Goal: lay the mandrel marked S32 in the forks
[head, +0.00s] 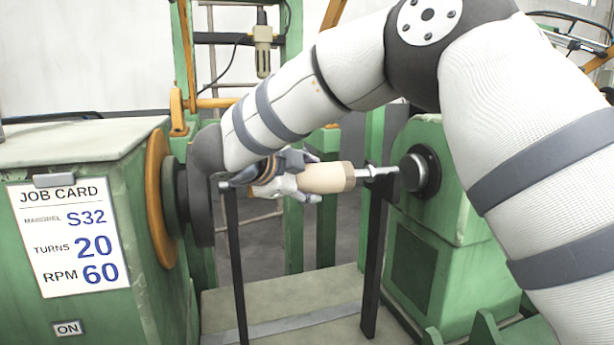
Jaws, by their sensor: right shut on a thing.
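A tan cylindrical mandrel (327,177) with a darker end band and a metal shaft lies level in the middle of the head view. Any mark on it is hidden or too small to read. My right gripper (290,180) is shut on the mandrel left of its middle, and my wrist hides part of it. Two dark upright forks (373,265) stand below the shaft ends. The shaft's right end is at the top of the right fork, and its left end is near the top of the left fork (237,270). I cannot tell whether it rests in them. My left gripper is not in view.
A green headstock with an orange-rimmed disc (158,198) stands left, and a green tailstock with a dark round boss (420,173) stands right, close to the shaft end. A job card (70,235) reads mandrel S32, turns 20, RPM 60. The bed between the forks is clear.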

